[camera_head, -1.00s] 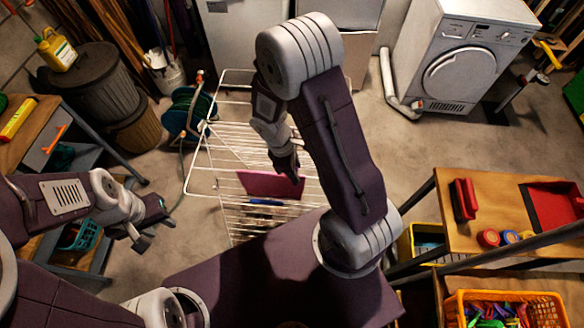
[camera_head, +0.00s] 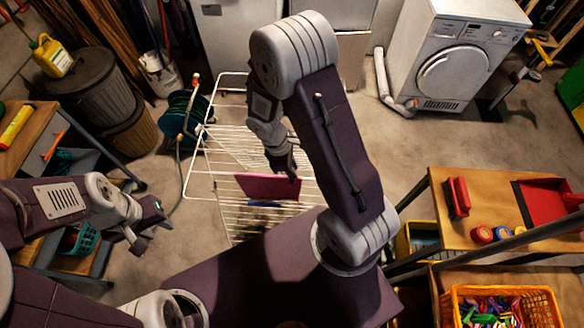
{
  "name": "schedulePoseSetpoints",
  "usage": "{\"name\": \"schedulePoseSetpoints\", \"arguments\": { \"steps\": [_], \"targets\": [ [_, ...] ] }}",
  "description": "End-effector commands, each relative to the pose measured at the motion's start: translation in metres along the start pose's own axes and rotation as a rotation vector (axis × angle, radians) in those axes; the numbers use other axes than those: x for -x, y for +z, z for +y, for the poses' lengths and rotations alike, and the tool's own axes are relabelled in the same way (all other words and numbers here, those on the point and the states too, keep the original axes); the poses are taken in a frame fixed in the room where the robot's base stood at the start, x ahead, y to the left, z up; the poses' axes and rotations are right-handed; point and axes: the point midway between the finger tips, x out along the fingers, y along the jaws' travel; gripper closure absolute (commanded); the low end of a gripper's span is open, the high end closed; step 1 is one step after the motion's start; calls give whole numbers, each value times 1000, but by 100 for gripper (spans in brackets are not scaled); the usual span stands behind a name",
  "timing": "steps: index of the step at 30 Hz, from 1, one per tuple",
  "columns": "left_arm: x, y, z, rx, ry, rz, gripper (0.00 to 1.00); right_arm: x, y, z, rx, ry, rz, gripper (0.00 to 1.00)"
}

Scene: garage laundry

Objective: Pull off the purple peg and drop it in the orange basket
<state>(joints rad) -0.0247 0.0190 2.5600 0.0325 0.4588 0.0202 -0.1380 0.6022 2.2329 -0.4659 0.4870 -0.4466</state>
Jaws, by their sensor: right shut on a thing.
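A wire drying rack (camera_head: 228,205) stands on the floor at the centre, with a magenta cloth (camera_head: 262,187) on its top and a dark blue item (camera_head: 264,204) just below it. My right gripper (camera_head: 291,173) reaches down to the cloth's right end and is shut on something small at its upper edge. The purple peg cannot be made out there; the fingers cover that spot. The orange basket (camera_head: 552,318) is at the lower right, holding several coloured pegs (camera_head: 490,307). My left gripper (camera_head: 146,226) is open and empty, left of the rack.
A wooden table (camera_head: 480,235) at the right carries a red brush (camera_head: 457,197), a red dustpan (camera_head: 550,205) and small round items. A green hose reel (camera_head: 185,113) stands left of the rack. The washing machine (camera_head: 455,60) is at the back right, with clear floor before it.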

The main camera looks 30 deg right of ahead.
Motion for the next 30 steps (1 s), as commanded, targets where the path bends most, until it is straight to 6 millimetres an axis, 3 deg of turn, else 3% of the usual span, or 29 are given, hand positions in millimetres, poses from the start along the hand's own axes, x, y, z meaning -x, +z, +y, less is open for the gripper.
{"name": "schedulePoseSetpoints", "arguments": {
  "steps": [18,30],
  "targets": [
    [39,-4,1,0,0,0,64,39,10,1,0,-1,-1,100],
    [39,-4,1,0,0,0,64,38,11,2,11,2,-2,100]
  ]
}}
